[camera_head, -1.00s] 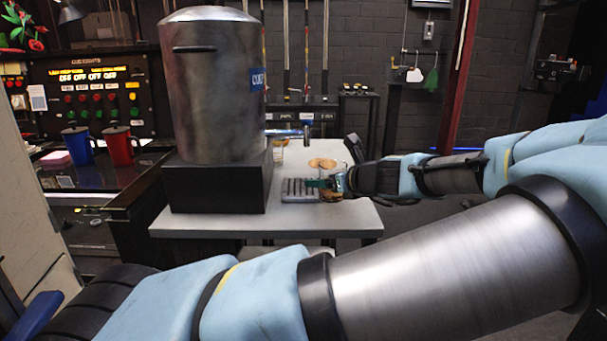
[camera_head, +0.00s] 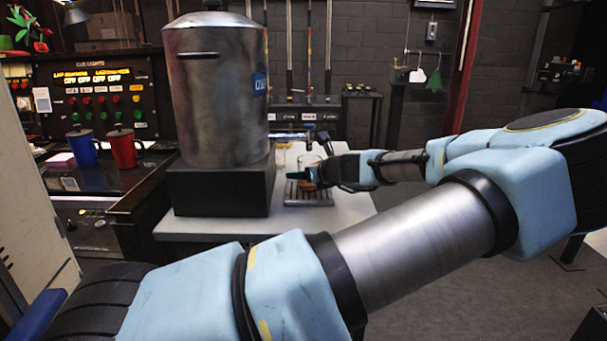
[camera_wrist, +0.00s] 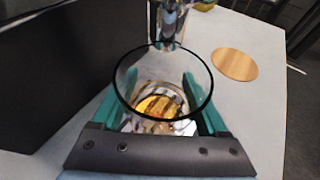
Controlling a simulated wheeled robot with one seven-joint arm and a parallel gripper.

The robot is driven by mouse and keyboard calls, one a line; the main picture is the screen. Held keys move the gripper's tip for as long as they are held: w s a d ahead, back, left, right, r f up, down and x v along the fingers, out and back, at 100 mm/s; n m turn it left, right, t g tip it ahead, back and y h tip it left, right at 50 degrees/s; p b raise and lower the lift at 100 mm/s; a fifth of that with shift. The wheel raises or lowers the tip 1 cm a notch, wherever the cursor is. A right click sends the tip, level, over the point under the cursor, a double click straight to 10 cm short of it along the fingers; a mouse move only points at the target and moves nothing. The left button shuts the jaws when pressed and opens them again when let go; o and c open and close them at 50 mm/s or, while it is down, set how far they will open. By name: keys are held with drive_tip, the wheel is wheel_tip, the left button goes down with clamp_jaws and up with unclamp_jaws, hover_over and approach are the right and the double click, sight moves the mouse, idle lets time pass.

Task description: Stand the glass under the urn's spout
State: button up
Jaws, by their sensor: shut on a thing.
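My gripper (camera_head: 308,177) is shut on a clear glass (camera_head: 311,161), seen upright in the head view. In the wrist view the round dark-edged rim of the glass (camera_wrist: 163,84) shows between my two teal fingers (camera_wrist: 160,105). The steel urn (camera_head: 215,90) stands on a black block, and its chrome spout (camera_head: 288,136) points right. A slatted drip tray (camera_head: 308,195) lies right of the block, and my gripper is over it. In the wrist view a shiny metal part (camera_wrist: 172,20), likely the spout, shows just beyond the rim. Whether the glass touches the tray is hidden.
The black block (camera_head: 220,190) bounds the left side of the pale table (camera_head: 345,208). A round wooden coaster (camera_wrist: 234,64) lies right of the glass in the wrist view. Another small glass-like thing (camera_head: 281,155) stands behind, near the spout. Blue and red mugs (camera_head: 122,148) are far left.

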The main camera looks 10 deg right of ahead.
drive_tip(key=shift+f, duration=0.2)
drive_tip(key=shift+a, duration=0.1)
drive_tip(key=shift+f, duration=0.2)
drive_tip(key=o, duration=1.4)
drive_tip(key=shift+o, duration=0.2)
drive_tip(key=shift+r, duration=0.15)
drive_tip(key=b+v, duration=0.1)
drive_tip(key=v, duration=1.1)
drive_tip(key=shift+r, duration=0.1)
